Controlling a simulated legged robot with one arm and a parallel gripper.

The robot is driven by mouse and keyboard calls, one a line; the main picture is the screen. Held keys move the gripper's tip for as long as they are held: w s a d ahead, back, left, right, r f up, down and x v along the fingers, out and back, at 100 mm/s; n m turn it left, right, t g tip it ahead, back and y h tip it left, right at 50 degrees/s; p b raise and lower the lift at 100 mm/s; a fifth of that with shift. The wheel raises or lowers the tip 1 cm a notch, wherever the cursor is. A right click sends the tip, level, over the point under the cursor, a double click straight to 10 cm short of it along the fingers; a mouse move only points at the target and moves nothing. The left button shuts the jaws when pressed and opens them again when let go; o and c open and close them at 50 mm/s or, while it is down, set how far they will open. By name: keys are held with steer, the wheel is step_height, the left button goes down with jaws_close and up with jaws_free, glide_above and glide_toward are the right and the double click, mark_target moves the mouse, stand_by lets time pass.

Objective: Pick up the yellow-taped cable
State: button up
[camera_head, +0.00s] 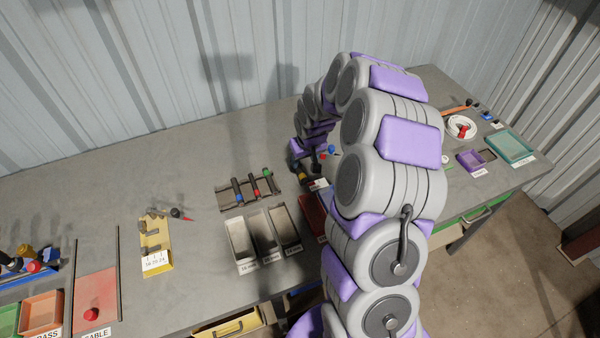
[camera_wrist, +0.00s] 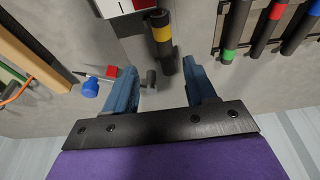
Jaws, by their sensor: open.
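The yellow-taped cable (camera_wrist: 161,34) is a short black piece with a yellow band, in the upper middle of the wrist view. Its near end lies at the gap between the fingertips. My gripper (camera_wrist: 162,76) is open, with one blue finger on each side of that end. I see no clear contact, and the height between fingers and cable cannot be told. In the head view my gripper (camera_head: 307,165) is over the bench behind my arm, and the cable is mostly hidden there.
A rack (camera_head: 249,193) holds black cables with blue, red and green bands; it also shows at right in the wrist view (camera_wrist: 243,45). A blue-capped piece (camera_wrist: 91,89) and a red piece (camera_wrist: 112,72) lie left of the fingers. Trays (camera_head: 242,240) stand in front.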

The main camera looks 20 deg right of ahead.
mark_target(300, 169)
steer(key=x, duration=0.2)
steer(key=b+x, duration=0.1)
steer(key=x, duration=0.3)
steer(key=shift+w+a+f+b, duration=0.1)
steer(key=shift+a+f+b, duration=0.2)
steer(key=shift+a+b, duration=0.1)
steer(key=shift+d+r, duration=0.1)
jaws_close()
